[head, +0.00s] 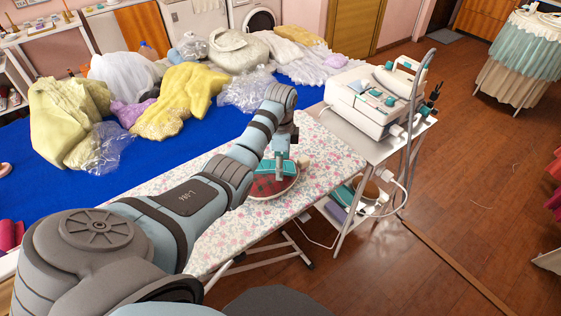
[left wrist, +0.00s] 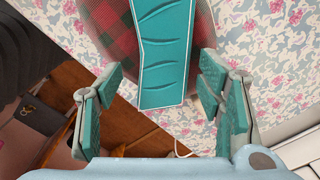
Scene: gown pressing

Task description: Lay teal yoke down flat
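The teal yoke (left wrist: 165,60) is a long, flat-looking panel with several dark curved marks. It lies over a red and green plaid cushion (left wrist: 107,35). In the head view the yoke (head: 250,167) shows as a teal strip on top of the rounded cushion (head: 270,186), partly hidden by my left gripper (head: 284,158). In the left wrist view my left gripper (left wrist: 162,108) is open. Its teal-padded fingers are wide apart, one on each side of the yoke's near end, with nothing between the pads touching them. My right gripper is not in view.
The cushion stands on a floral ironing board (head: 322,150). A white steam station (head: 368,103) with a hose is on a stand to the right. A blue table (head: 205,126) behind holds piled garments and plastic bags. The board beside the cushion looks mostly bare.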

